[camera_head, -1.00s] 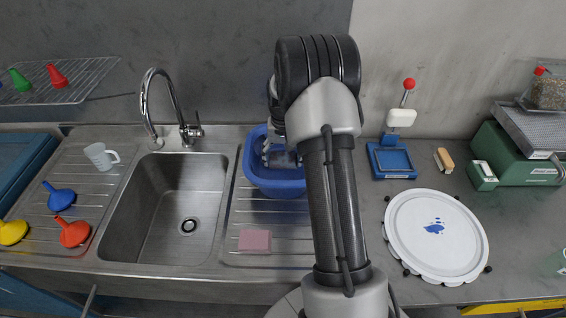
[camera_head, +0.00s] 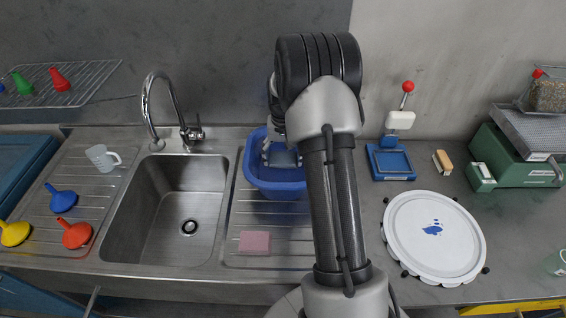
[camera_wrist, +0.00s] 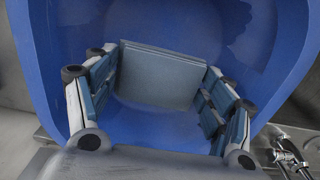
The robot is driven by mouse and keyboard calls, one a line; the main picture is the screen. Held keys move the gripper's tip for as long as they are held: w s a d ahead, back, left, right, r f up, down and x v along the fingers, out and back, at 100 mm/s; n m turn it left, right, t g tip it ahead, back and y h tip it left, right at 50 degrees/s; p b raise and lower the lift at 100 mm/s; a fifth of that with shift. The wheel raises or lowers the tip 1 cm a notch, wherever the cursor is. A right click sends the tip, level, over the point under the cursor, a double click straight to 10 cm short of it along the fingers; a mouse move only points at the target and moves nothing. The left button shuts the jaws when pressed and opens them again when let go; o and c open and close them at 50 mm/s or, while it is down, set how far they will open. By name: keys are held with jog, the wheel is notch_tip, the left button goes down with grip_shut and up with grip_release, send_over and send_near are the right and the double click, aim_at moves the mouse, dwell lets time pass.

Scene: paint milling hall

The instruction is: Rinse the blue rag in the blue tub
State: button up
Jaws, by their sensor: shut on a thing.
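The blue tub (camera_head: 262,186) stands on the ribbed drainboard right of the sink, partly hidden by my arm. My gripper (camera_head: 281,154) reaches down inside it. In the wrist view, both fingers are closed on the flat, folded grey-blue rag (camera_wrist: 165,72), one at each side edge. The rag is level with the inside of the tub, and the tub wall (camera_wrist: 42,60) surrounds it. I cannot clearly tell the water level or whether the rag touches the bottom.
The sink basin (camera_head: 160,215) and tap (camera_head: 160,100) are left of the tub. A pink sponge (camera_head: 255,242) lies in front of it. A blue stand with a red knob (camera_head: 392,160) and a white lid with a blue smear (camera_head: 435,255) are to the right.

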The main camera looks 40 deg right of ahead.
aim_at(283, 160)
jog(key=shift+r+p, duration=3.1)
jog(key=shift+r, duration=1.55)
notch_tip(283, 160, up, 4)
jog(key=p, duration=0.2)
jog(key=shift+p, duration=0.4)
jog(key=shift+s+f, duration=0.1)
jog(key=shift+f, duration=0.05)
